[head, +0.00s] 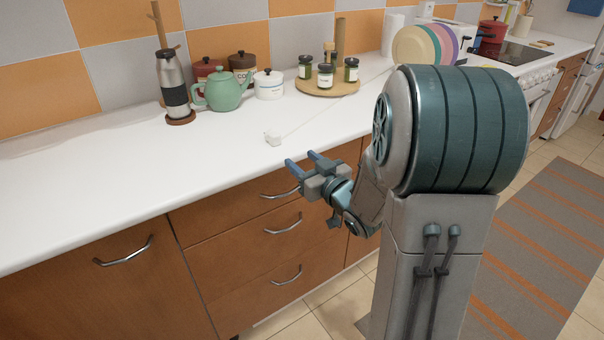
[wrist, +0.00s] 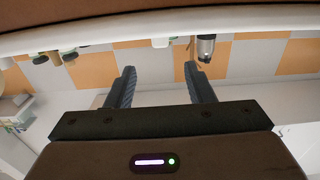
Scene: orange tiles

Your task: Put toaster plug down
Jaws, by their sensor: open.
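The toaster plug (head: 272,138) is a small white block lying on the white countertop (head: 110,180), near its front edge. A thin pale cord runs from it toward the back right, passing in front of the round wooden tray. My gripper (head: 301,159) is open and empty, in front of the counter edge, a little to the right of the plug and apart from it. In the wrist view, which looks upside down, the two fingers (wrist: 159,68) are spread with nothing between them. A small white shape that seems to be the plug (wrist: 160,42) shows beyond them at the counter edge.
A steel-and-black flask (head: 174,85), a green teapot (head: 223,91) and a white canister (head: 268,85) stand toward the wall. The round wooden tray (head: 327,90) holds jars. Drawers with metal handles (head: 283,224) lie below my gripper. The left counter is clear.

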